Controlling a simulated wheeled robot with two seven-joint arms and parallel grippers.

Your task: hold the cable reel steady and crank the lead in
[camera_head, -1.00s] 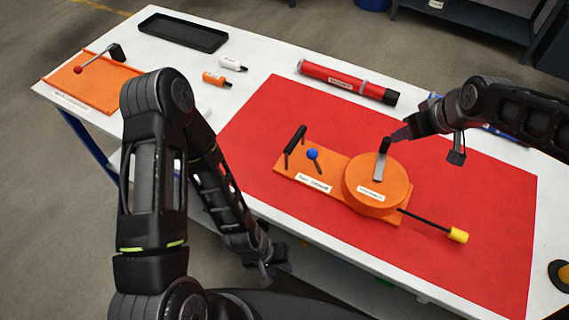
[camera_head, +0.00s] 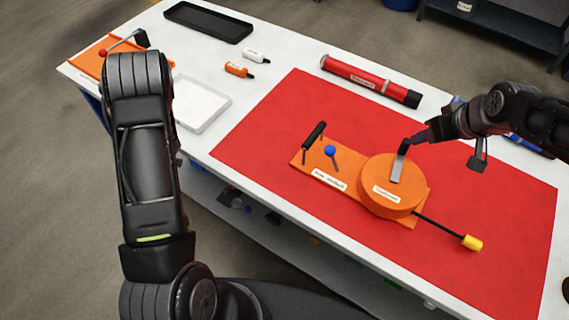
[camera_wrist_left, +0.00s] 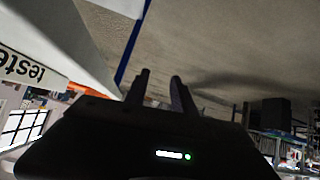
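The cable reel has an orange base (camera_head: 309,162) lying on the red mat, with a black grab handle (camera_head: 314,134) and a blue-knobbed lever (camera_head: 330,151) at its left. Its round orange drum (camera_head: 388,198) carries a grey crank arm (camera_head: 398,168) with a black knob (camera_head: 404,146). A black lead (camera_head: 437,227) runs out to a yellow end (camera_head: 472,242). My right gripper (camera_head: 416,138) is at the crank knob; whether it grips is unclear. My left gripper is hidden in the head view; the left wrist view shows its fingers (camera_wrist_left: 160,88) apart and empty.
On the white table are a red mat (camera_head: 270,125), a red tube (camera_head: 365,81), two small bottles (camera_head: 238,69), a white tray (camera_head: 201,103) and a black tray (camera_head: 208,22). Another orange device (camera_head: 88,62) with a crank stands at the far left, partly behind my left arm.

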